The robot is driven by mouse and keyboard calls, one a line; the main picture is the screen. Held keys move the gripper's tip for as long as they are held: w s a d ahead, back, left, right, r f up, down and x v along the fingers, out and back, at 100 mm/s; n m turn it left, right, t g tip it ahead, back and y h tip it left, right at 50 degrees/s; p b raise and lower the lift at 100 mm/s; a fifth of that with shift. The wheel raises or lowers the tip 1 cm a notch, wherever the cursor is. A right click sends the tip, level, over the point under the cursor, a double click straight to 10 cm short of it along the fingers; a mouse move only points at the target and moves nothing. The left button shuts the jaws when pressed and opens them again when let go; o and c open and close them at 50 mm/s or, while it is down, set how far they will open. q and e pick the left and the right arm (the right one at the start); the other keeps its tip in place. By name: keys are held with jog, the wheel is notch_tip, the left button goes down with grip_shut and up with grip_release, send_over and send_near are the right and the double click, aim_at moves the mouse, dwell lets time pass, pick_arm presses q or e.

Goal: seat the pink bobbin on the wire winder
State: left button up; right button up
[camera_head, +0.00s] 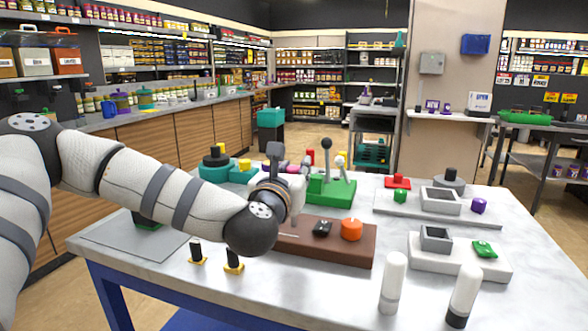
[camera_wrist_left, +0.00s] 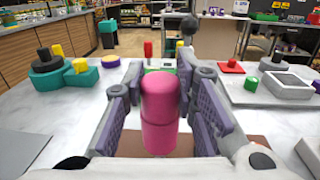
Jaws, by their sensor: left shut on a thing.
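The pink bobbin (camera_wrist_left: 160,110) stands upright between the purple-padded fingers of my left gripper (camera_head: 288,170). The gripper is shut on it, above the table. In the head view the gripper and wrist hide most of the bobbin. Below and in front of my wrist is a brown base (camera_head: 300,252) with a black part (camera_head: 322,228) and an orange knob (camera_head: 351,229). Behind the gripper is a green base (camera_head: 338,192) with upright levers. I cannot tell for certain which of these is the wire winder. My right gripper is not in view.
Two white cylinders (camera_head: 393,284) stand at the table's front right. A white block (camera_head: 460,262) and a grey plate (camera_head: 425,208) with parts lie on the right. Teal parts (camera_head: 214,168) stand at the back left. Two yellow-footed black pegs (camera_head: 233,262) stand in front of my arm.

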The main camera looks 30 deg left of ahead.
pick_arm(q)
jog(key=shift+r, duration=0.15)
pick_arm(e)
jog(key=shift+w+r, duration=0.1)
pick_arm(q)
jog(key=shift+f, duration=0.25)
jog(key=shift+f, duration=0.2)
dwell(0.5)
jog(key=shift+f+b, duration=0.35)
jog(key=shift+f, duration=0.75)
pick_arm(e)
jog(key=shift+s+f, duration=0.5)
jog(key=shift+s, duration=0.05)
pick_arm(q)
jog(key=shift+f, duration=0.65)
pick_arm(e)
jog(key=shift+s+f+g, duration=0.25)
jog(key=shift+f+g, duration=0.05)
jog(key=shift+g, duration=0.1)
pick_arm(q)
jog(key=shift+f, duration=0.1)
jog(key=shift+f+b, duration=0.3)
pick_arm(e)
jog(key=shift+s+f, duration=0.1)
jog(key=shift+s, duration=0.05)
